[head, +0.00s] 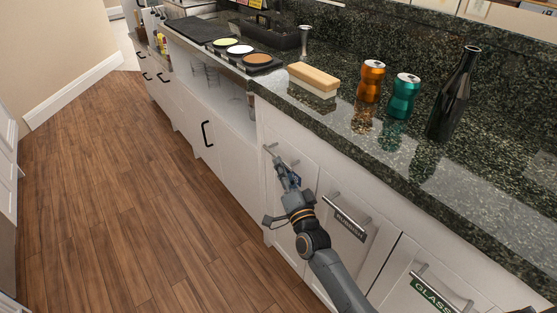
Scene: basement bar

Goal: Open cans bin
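Three white pull-out bin fronts with bar handles sit under the counter. The leftmost front (305,158) has a metal handle (283,154) and a small blue label (294,179), mostly hidden by my gripper, so I cannot read it. The middle front has a dark label (348,225) that seems to read "RUBBISH". The right front has a green label (432,293) reading "GLASS". All three look shut. My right gripper (279,166) is at the leftmost front, with its fingertips just below or at the handle. I cannot tell whether it grips the bar. My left gripper is not in view.
An open shelf with glasses (212,77) lies to the left. The wood floor (120,190) is clear.

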